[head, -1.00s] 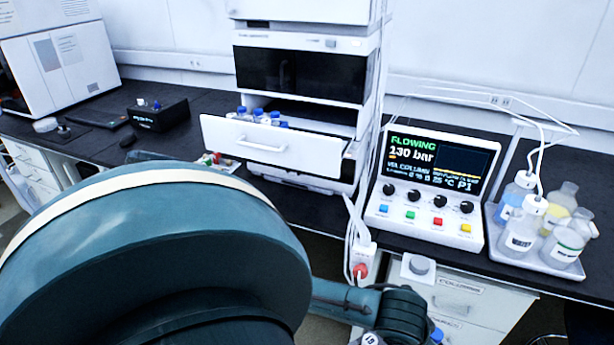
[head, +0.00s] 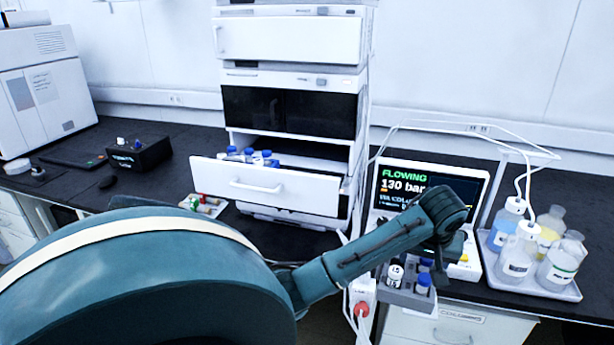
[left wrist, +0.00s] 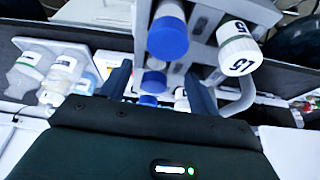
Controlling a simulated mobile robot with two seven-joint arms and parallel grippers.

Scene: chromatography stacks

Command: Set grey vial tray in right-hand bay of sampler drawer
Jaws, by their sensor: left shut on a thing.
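My left gripper (head: 432,258) is shut on the grey vial tray (head: 405,297) and holds it in the air in front of the pump console. The tray carries blue-capped vials and a white-capped one marked 15. In the left wrist view the tray (left wrist: 203,50) is under the gripper (left wrist: 158,88), with the fingers on either side of its near part. The white sampler drawer (head: 315,192) is pulled out, left of and beyond the tray. Blue-capped vials (head: 250,155) show in its left part; its right-hand bay is mostly hidden behind the drawer front. My right gripper is out of view.
The console (head: 384,190) stands right of the sampler stack, partly behind my arm. A tray of bottles (head: 545,286) stands farther right. Tubing and cables run beside the stack. A small rack of coloured vials (head: 204,205) lies left, below the drawer.

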